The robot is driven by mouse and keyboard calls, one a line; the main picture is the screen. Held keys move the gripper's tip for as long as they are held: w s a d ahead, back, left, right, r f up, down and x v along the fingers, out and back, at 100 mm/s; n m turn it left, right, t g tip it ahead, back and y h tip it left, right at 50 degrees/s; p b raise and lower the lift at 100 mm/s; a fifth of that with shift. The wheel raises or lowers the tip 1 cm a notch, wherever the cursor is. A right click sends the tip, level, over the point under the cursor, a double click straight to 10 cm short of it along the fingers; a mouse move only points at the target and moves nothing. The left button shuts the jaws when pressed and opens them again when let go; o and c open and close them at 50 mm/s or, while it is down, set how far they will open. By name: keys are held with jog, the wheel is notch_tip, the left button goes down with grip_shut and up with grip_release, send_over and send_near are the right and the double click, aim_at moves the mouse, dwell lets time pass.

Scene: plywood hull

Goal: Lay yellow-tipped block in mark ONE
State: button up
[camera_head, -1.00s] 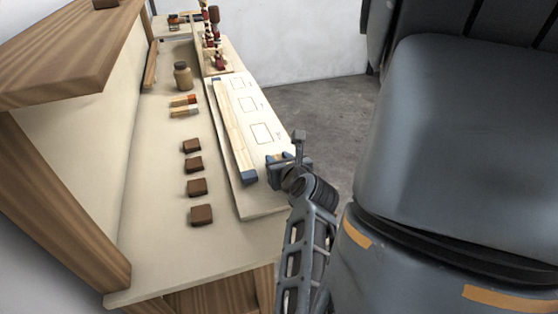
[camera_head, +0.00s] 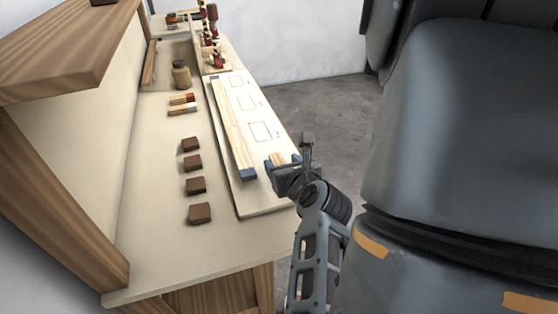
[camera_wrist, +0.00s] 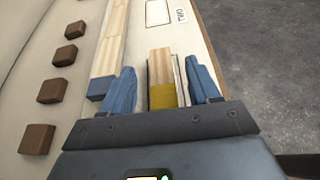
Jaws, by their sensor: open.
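The yellow-tipped block (camera_wrist: 160,68) is pale wood with a yellow near end and lies on the white board (camera_wrist: 199,45). My gripper (camera_wrist: 164,76) is open, its blue fingers apart on either side of the block, with gaps showing. In the head view my gripper (camera_head: 284,161) is over the board's right edge, and a bit of the block (camera_head: 278,158) shows there. Outlined rectangular marks run along the board; the nearest (camera_head: 261,131) is beyond the gripper. A mark (camera_wrist: 158,12) with a small label, too blurred to read surely, shows ahead of the block in the wrist view.
A long wooden strip with blue ends (camera_head: 232,125) lies left of the marks, close to my left finger. Several brown blocks (camera_head: 196,185) line the bench. A jar (camera_head: 181,75) and brushes (camera_head: 182,105) stand or lie farther back. The marks look empty.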

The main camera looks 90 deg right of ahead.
jog(key=shift+v, duration=1.55)
